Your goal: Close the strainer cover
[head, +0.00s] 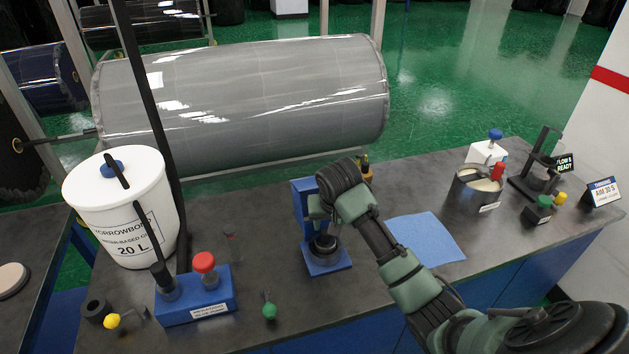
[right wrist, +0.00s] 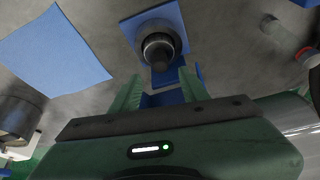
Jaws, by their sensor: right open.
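A small blue stand (head: 325,261) sits near the middle of the bench, with a dark round cup-like fitting (head: 322,245) on its base and a blue upright (head: 301,208) behind. This seems to be the strainer; I cannot clearly tell its cover apart, as my right arm hides part of it. My right gripper (head: 319,208) is over the stand, beside the upright. In the right wrist view its fingers (right wrist: 160,92) are apart, with blue parts of the stand between and beyond them. The dark fitting (right wrist: 159,48) lies just past the fingertips. My left gripper is out of view.
A white bucket (head: 125,215) and a blue block with a red knob (head: 205,285) stand at left. A green-knobbed item (head: 269,311) lies in front. A blue cloth (head: 427,238) lies right of the stand. A metal pot (head: 474,194) stands further right.

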